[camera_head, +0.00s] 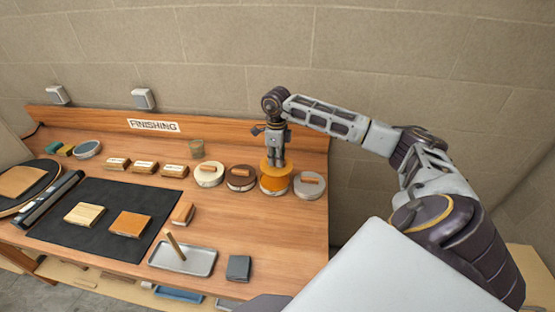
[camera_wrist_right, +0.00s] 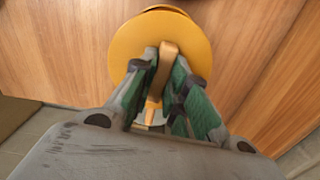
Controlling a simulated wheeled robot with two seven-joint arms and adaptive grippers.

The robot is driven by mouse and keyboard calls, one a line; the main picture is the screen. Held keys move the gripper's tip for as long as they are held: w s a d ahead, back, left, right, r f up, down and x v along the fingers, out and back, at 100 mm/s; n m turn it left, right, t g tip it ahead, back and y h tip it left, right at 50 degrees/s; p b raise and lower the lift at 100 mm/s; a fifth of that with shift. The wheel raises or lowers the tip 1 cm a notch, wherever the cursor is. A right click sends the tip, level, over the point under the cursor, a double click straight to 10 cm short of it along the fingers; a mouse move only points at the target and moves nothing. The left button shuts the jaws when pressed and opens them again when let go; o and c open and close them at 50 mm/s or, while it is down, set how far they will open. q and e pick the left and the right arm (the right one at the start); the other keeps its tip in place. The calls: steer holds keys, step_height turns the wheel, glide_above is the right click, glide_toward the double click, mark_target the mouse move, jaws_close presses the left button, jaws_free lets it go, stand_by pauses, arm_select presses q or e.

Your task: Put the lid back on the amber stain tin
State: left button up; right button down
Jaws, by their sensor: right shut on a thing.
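The amber stain tin (camera_head: 275,186) stands at the right of the bench in a row of round tins. Its amber lid (camera_wrist_right: 190,50) has a wooden bar handle (camera_wrist_right: 166,62). My right gripper (camera_head: 276,160) points down over the tin and is shut on that handle. In the wrist view the lid hides most of the tin. My left gripper is not in view.
A cream tin (camera_head: 208,175) and a brown tin (camera_head: 240,178) stand to the left, a grey tin (camera_head: 310,186) close on the right. A metal tray (camera_head: 190,262) and a dark block (camera_head: 238,268) lie in front. A black mat (camera_head: 80,240) holds wood samples.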

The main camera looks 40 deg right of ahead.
steer(key=shift+w+f, duration=0.1)
steer(key=shift+w, duration=0.3)
steer(key=shift+a+n, duration=0.3)
steer(key=shift+n, duration=0.3)
steer(key=shift+d, duration=0.15)
steer(key=shift+f, duration=0.1)
steer(key=shift+f+b, duration=1.15)
steer(key=shift+f, duration=0.75)
steer(key=shift+f+b, duration=0.75)
steer(key=shift+f, duration=0.35)
steer(key=shift+f+b, duration=0.15)
steer(key=shift+b, duration=0.2)
stand_by(0.7)
